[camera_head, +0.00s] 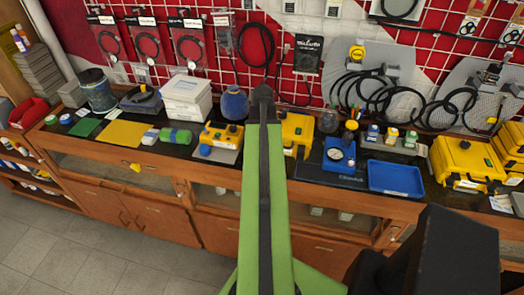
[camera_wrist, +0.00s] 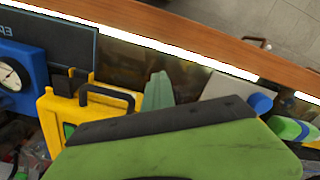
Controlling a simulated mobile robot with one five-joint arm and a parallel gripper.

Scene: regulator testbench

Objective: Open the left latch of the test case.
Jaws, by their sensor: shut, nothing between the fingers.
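The yellow test case (camera_head: 299,131) stands on the bench in the head view, its left part hidden behind my green arm. In the wrist view the test case (camera_wrist: 49,106) is at the left, with a black handle and a dark latch-like block (camera_wrist: 63,84) beside it. The left latch cannot be made out in either view. My gripper (camera_wrist: 158,78) shows as a narrow pale green tip above the large green and black part in front of the wrist camera. It is shut and empty, beside the case's handle; contact cannot be told. In the head view the fingertips are hidden.
A blue gauge unit (camera_head: 338,153) and a blue tray (camera_head: 396,178) stand right of the case. A yellow device with a blue knob (camera_head: 221,136) stands to its left. The wooden bench edge (camera_wrist: 200,47) crosses the wrist view. Cables hang on the wall behind.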

